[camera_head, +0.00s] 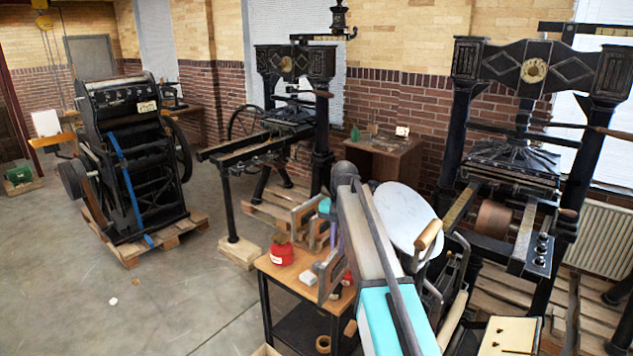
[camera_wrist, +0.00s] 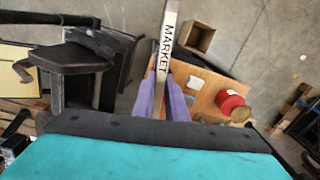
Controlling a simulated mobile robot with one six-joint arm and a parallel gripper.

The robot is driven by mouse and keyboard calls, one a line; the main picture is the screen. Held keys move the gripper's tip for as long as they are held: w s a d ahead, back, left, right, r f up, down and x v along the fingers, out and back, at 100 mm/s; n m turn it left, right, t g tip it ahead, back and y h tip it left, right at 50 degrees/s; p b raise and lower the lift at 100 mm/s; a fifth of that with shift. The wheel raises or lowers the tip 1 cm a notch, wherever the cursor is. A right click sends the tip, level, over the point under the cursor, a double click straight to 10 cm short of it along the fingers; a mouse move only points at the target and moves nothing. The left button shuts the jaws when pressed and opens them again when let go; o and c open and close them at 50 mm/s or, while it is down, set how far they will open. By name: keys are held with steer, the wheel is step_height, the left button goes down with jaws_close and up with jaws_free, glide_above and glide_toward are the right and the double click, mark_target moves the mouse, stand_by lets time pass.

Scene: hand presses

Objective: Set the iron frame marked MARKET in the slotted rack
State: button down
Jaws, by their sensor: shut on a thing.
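The iron frame marked MARKET (camera_wrist: 166,40) is a grey bar-like edge with dark lettering in the wrist view. My gripper (camera_wrist: 161,82) has its purple fingers shut on it, one on each side. The frame stands out past the fingertips, above the wooden table top (camera_wrist: 204,92).
A red tin (camera_head: 281,254) and a pale block (camera_head: 308,278) sit on the table (camera_head: 270,266). An open wooden box (camera_wrist: 196,38) is on the floor beside it. A black press (camera_head: 500,185) crowds the right. Open floor (camera_head: 190,300) lies left.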

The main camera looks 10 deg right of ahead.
steer(key=shift+w+r+h, duration=0.15)
steer(key=shift+w+r, duration=0.1)
steer(key=shift+w, duration=0.4)
steer(key=shift+w+r+h, duration=0.15)
steer(key=shift+w+r, duration=0.1)
steer(key=shift+w, duration=0.35)
